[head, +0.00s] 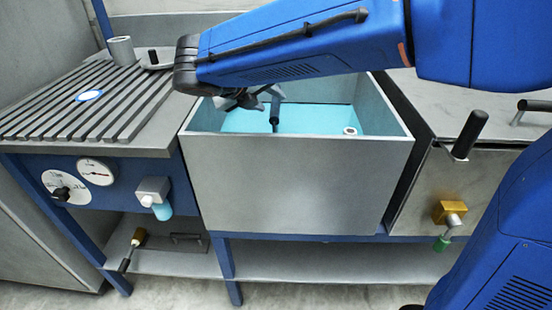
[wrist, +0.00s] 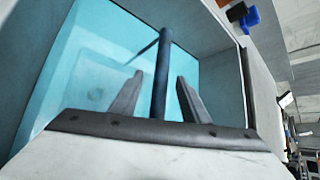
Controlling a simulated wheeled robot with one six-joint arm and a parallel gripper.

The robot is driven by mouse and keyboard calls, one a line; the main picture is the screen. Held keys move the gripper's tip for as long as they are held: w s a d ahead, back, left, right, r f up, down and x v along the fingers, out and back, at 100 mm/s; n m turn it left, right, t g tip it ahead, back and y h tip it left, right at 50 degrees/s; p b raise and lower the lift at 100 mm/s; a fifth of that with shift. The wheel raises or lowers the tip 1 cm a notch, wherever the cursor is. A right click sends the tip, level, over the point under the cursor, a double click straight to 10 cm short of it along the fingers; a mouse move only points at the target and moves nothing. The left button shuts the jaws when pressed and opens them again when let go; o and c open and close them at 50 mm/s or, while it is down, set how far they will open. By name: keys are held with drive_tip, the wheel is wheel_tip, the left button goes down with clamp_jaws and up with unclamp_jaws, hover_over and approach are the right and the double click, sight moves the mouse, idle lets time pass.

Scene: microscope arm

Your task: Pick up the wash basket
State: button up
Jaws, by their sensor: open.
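The wash basket itself cannot be made out clearly. A dark upright post (head: 275,115), which may be its handle, stands in the blue liquid of the metal tank (head: 290,180). In the wrist view the post (wrist: 162,75) rises between the two fingers, with a thin dark bar off its top to the left. My gripper (wrist: 159,80) is open, one finger on each side of the post. I cannot tell whether either finger touches it. In the head view my gripper (head: 250,98) is over the tank opening, partly hidden under my blue arm.
A ribbed drain board (head: 90,105) with a metal cup (head: 121,50) and a blue-white disc (head: 89,96) lies left of the tank. A metal unit with a black handle (head: 470,135) stands to the right. The tank walls surround my gripper closely. A small white ring (head: 350,131) shows inside the tank.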

sight(273, 101)
drive_tip(key=x, duration=0.4)
drive_tip(key=shift+w+d+f, duration=0.1)
drive_tip(key=shift+w+d, duration=0.1)
drive_tip(key=shift+w, duration=0.1)
clamp_jaws()
idle(1.1)
